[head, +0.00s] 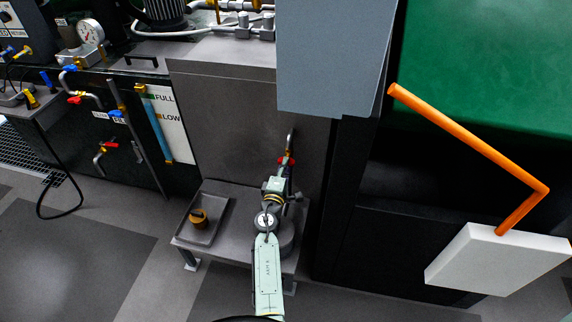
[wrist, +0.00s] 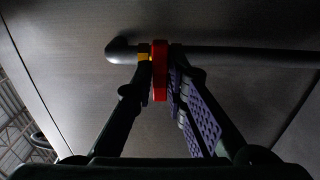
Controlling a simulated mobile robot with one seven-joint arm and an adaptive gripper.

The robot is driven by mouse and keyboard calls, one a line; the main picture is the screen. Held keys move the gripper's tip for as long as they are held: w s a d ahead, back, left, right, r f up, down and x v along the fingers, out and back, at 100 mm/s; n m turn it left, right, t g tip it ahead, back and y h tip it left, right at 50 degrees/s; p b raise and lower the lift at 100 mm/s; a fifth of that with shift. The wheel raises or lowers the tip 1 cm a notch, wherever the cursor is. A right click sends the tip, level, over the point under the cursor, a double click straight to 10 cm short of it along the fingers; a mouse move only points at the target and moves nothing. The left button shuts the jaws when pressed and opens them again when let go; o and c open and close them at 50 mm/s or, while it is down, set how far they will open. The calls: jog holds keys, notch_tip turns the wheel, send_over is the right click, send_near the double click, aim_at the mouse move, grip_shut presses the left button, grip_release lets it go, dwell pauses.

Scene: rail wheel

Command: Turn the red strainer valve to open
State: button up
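The red valve handle (wrist: 160,71) shows edge-on in the wrist view, on a dark pipe along the grey panel. A small yellow part (wrist: 144,57) lies just left of it. My gripper (wrist: 159,80) has one fingertip on each side of the red handle, closed in on it; the purple-padded right finger lies close against it. In the head view, the red valve (head: 286,160) is a small red spot at the lower end of a bent pipe, and my gripper (head: 284,168) reaches up to it. The fingers partly hide it there.
A low grey table (head: 226,190) stands below the valve, with a tray and a yellow-brown cup (head: 198,218). A grey cabinet (head: 325,60) overhangs at the right. An orange bar (head: 465,137) rises from a white block (head: 490,262). Other red-handled valves (head: 110,146) are at the left.

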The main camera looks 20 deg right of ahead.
grip_shut()
jog(key=n+p, duration=0.1)
jog(key=n, duration=0.3)
jog(key=shift+n, duration=0.3)
jog(key=n+p, duration=0.1)
jog(key=n, duration=0.3)
jog(key=shift+n, duration=0.3)
